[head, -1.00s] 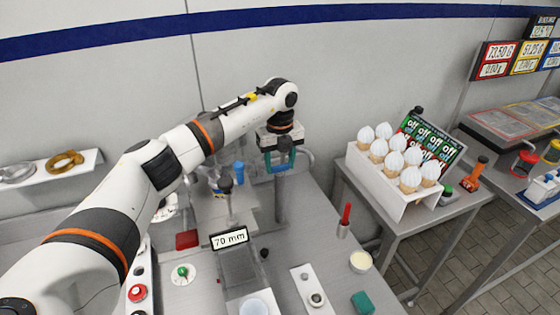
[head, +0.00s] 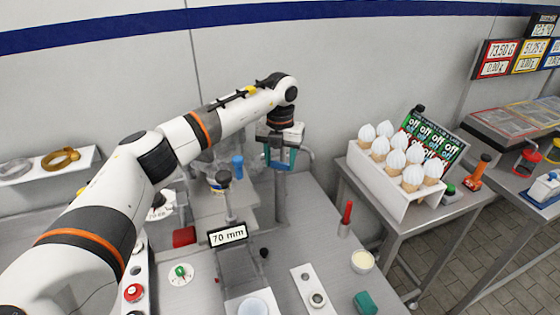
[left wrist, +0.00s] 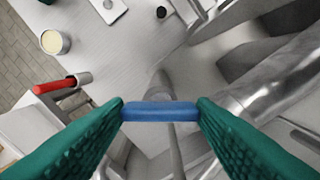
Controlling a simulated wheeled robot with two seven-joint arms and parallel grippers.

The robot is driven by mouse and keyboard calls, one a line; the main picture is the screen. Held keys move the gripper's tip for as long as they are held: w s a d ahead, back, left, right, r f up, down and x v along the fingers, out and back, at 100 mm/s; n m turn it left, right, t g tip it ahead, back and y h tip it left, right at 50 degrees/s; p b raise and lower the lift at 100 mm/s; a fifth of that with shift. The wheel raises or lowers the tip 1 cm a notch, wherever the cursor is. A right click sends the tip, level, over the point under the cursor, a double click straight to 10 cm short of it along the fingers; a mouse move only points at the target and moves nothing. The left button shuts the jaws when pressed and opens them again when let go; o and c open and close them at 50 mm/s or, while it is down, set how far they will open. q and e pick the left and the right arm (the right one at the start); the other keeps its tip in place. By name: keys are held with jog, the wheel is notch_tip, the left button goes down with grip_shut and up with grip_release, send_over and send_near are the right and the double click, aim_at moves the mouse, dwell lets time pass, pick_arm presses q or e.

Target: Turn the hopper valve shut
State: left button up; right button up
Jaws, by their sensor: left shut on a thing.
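My left gripper (head: 281,158) reaches down at the back of the steel table, with its green fingers pointing downward. In the left wrist view the same gripper (left wrist: 160,112) has a short blue bar (left wrist: 160,111) crosswise between its two fingertips, and it is shut on this bar. The bar looks like the valve's handle, above a grey post (left wrist: 168,145). In the head view a grey post (head: 281,205) stands under the gripper. The hopper body is hard to make out behind my arm. My right gripper is not in view.
A red-handled tool (head: 347,213) in a holder, a cream tub (head: 362,261) and a green block (head: 365,302) are on the table's right. A 70 mm sign (head: 228,234) stands in front. A rack of cones (head: 378,190) is on the side table.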

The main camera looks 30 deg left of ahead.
aim_at(280, 162)
pick_arm(q)
jog(key=m+b, duration=0.1)
jog(key=m, duration=0.4)
jog(key=shift+m, duration=0.3)
jog(key=m, duration=0.4)
jog(key=shift+w+r+m, duration=0.1)
jog(key=shift+m, duration=0.3)
jog(key=o, duration=1)
jog(key=shift+r+b, duration=1.75)
jog(key=shift+r, duration=4.25)
jog(key=shift+f, duration=0.1)
